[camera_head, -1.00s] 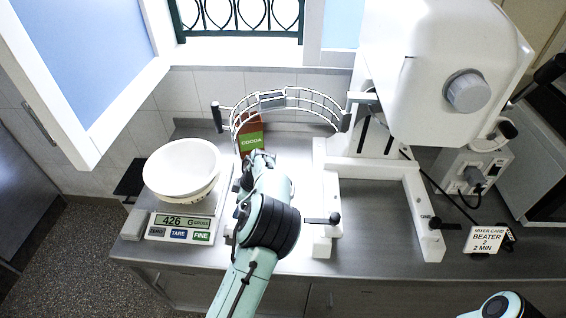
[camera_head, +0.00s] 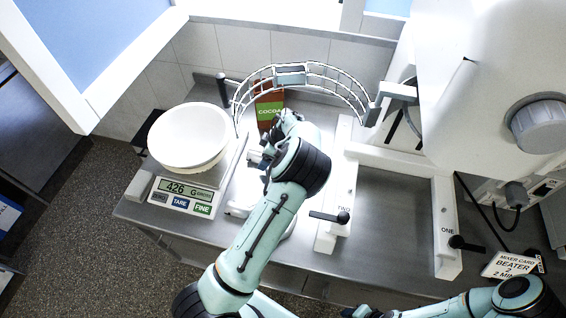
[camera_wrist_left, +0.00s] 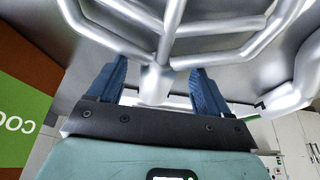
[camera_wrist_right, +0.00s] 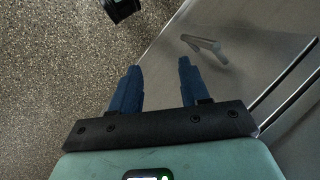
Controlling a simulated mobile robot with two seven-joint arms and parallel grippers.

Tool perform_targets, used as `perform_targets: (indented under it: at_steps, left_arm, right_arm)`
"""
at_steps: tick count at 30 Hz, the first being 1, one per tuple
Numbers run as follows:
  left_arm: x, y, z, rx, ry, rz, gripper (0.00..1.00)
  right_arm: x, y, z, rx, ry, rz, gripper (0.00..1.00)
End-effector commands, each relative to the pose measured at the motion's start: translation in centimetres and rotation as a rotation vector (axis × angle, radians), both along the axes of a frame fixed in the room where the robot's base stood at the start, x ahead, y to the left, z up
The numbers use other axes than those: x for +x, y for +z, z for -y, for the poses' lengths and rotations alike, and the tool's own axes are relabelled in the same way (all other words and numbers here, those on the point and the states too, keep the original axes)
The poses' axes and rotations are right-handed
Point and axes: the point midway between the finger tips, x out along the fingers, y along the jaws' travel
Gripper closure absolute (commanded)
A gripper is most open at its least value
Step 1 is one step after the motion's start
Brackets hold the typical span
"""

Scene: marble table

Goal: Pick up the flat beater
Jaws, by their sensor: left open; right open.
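The flat beater (camera_wrist_left: 158,80) shows in the left wrist view as a silver metal frame with ribs joining a thick stem. My left gripper (camera_wrist_left: 157,78) is open, with one blue finger on each side of the stem. Whether the fingers touch it I cannot tell. In the head view my left forearm and wrist hide most of the beater and the fingertips. My right gripper (camera_wrist_right: 158,78) is open and empty, facing the floor and the front edge of the counter.
A cocoa box (camera_head: 269,104) stands behind my left wrist. A scale (camera_head: 185,194) with a white bowl (camera_head: 188,136) is left. The mixer (camera_head: 490,90), its wire guard (camera_head: 330,76) and a mixer card (camera_head: 509,265) reading beater are right. Bare counter (camera_head: 395,215) lies between the mixer's legs.

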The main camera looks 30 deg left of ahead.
Motion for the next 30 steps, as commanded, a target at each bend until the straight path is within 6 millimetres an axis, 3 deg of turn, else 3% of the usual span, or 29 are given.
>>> perform_targets:
  at_steps: [3,11,18,30]
  left_arm:
    - [-0.1,-1.02,-0.38,0.0,-0.001,0.0,0.21]
    - [-0.1,-1.18,-0.45,0.0,0.0,0.001,0.24]
    - [-0.09,-1.18,-0.42,-0.001,-0.001,0.001,0.99]
    - [-0.02,-0.48,-0.37,0.0,-0.001,0.003,0.99]
  right_arm:
    - [0.07,0.03,-0.01,0.0,0.001,0.001,0.54]
    - [0.06,0.02,-0.01,0.0,0.001,0.001,0.54]
    - [0.07,0.02,-0.01,0.0,0.001,0.001,0.54]
    - [0.05,0.01,-0.01,0.0,0.0,0.001,0.54]
